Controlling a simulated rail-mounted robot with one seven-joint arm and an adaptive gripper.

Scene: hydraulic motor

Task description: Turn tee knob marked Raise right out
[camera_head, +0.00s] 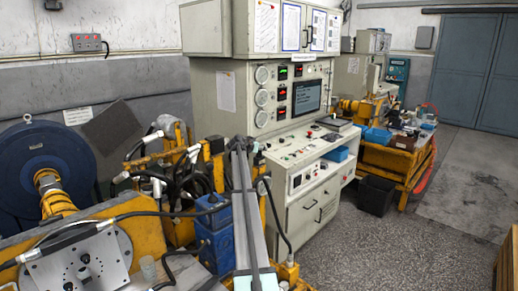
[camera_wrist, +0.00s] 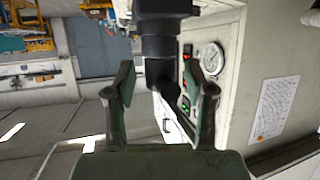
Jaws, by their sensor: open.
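I cannot make out a tee knob marked Raise in either view. In the camera_head view, the sloping control desk (camera_head: 305,149) of the grey-white cabinet carries several small knobs and buttons, too small to read. My gripper (camera_wrist: 165,82) shows in the camera_wrist view with its two dark green fingers apart. A dark, stepped cylindrical shape (camera_wrist: 160,42) comes down from the top edge and shows between the fingers. I cannot tell what it is or whether the fingers touch it. My gripper cannot be made out in the camera_head view.
The cabinet has round gauges (camera_head: 262,97) and a screen (camera_head: 307,97); one gauge (camera_wrist: 212,58) also shows in the camera_wrist view. Hoses and yellow frames (camera_head: 165,165) crowd the left.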

